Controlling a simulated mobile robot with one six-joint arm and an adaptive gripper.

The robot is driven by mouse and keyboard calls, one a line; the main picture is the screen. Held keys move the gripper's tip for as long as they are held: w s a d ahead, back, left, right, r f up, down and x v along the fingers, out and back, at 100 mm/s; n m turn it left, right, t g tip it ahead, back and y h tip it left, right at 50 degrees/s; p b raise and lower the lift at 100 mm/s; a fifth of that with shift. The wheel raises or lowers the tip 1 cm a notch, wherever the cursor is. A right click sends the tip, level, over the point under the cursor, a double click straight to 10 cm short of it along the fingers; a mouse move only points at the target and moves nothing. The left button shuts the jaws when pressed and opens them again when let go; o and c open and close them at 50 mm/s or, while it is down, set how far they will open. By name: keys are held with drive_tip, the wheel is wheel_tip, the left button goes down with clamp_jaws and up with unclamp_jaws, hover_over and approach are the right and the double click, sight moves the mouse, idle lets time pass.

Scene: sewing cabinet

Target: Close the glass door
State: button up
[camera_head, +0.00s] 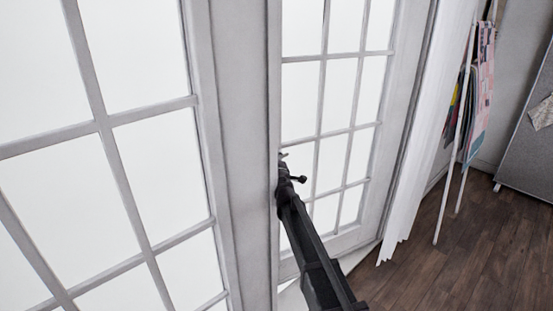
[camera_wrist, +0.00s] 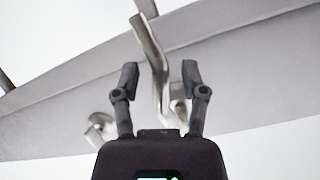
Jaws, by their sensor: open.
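A white-framed glass door leaf (camera_head: 240,150) with gridded panes fills the left of the head view, its edge towards me. A second white gridded glass panel (camera_head: 385,130) stands behind it to the right. My gripper (camera_head: 284,168) is at the near leaf's edge in the head view, its tip partly hidden there. In the wrist view my gripper (camera_wrist: 160,75) is open, with a bent metal handle (camera_wrist: 152,50) between its two fingers. I cannot tell if the fingers touch the handle. The handle is fixed to a grey-white door frame (camera_wrist: 235,55).
Another metal handle part (camera_wrist: 100,130) shows at the lower left of the wrist view. White vertical blinds (camera_head: 425,130) hang right of the panels. A white stand with hanging colourful sheets (camera_head: 480,95) is further right. Dark wood floor (camera_head: 480,245) is clear at lower right.

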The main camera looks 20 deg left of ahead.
drive_tip(key=shift+w+a, duration=0.15)
drive_tip(key=shift+w, duration=0.15)
clamp_jaws()
